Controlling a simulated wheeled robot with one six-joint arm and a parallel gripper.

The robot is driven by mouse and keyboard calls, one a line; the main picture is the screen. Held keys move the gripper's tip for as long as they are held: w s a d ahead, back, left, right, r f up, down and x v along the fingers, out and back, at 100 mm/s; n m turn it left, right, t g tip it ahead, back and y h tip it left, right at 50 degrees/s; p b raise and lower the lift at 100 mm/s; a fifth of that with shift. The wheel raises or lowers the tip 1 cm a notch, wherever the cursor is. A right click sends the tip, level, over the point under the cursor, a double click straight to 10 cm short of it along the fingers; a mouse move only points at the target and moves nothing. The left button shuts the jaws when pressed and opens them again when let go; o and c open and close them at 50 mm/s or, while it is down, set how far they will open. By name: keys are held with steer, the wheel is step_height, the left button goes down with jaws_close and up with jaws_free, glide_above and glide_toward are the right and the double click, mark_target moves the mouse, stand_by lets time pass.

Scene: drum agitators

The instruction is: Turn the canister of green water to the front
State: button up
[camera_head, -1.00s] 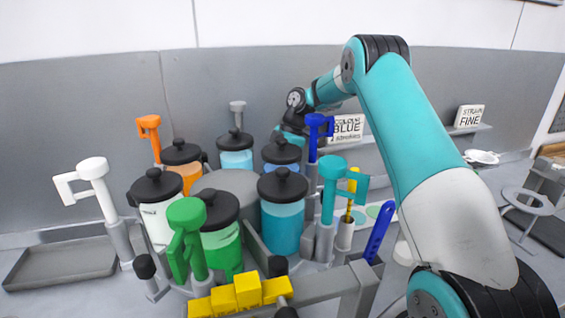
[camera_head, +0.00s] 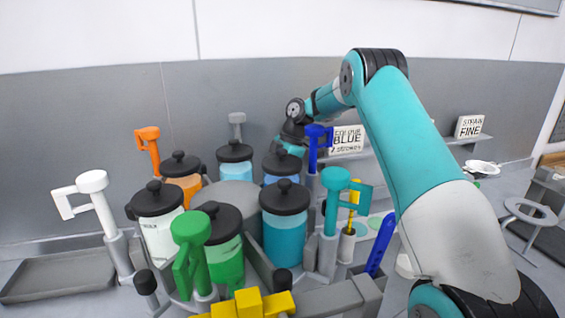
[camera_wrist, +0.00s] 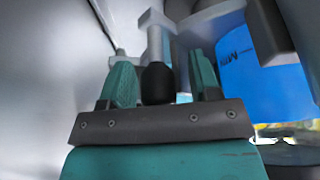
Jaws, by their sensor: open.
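The canister of green water (camera_head: 229,266) has a black lid and stands at the front of the carousel, partly behind a green handle (camera_head: 190,245). My gripper is at the back of the carousel in the head view, its fingers hidden behind the blue canister (camera_head: 281,166) and the blue handle. In the wrist view my gripper (camera_wrist: 161,82) is open, with its two teal fingers on either side of a black knob (camera_wrist: 157,84). Whether they touch the knob I cannot tell. The blue canister also shows at right in the wrist view (camera_wrist: 268,80).
White (camera_head: 160,237), orange (camera_head: 186,186), light blue (camera_head: 235,172) and teal (camera_head: 284,240) canisters share the carousel. Upright handles, white (camera_head: 98,205), orange (camera_head: 150,150) and dark blue (camera_head: 314,150), surround it. A yellow block (camera_head: 245,305) is in front. An empty grey tray (camera_head: 65,276) lies left.

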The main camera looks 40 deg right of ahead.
steer(key=p+v, duration=1.1)
steer(key=v, duration=0.6)
steer(key=shift+r, duration=0.1)
steer(key=w+a+r+n+h+b, duration=0.1)
steer(key=a+n+h+b, duration=0.5)
steer(key=b, duration=0.6)
steer(key=shift+m+g+y, duration=0.3)
steer(key=shift+m+y, duration=0.3)
steer(key=shift+y, duration=0.2)
steer(key=f+p, duration=0.1)
steer(key=f, duration=0.4)
steer(key=f+p, duration=0.1)
steer(key=f, duration=0.5)
steer(key=a+f+p, duration=0.1)
steer(key=f+p, duration=0.1)
steer(key=f, duration=0.4)
steer(key=shift+c, duration=0.2)
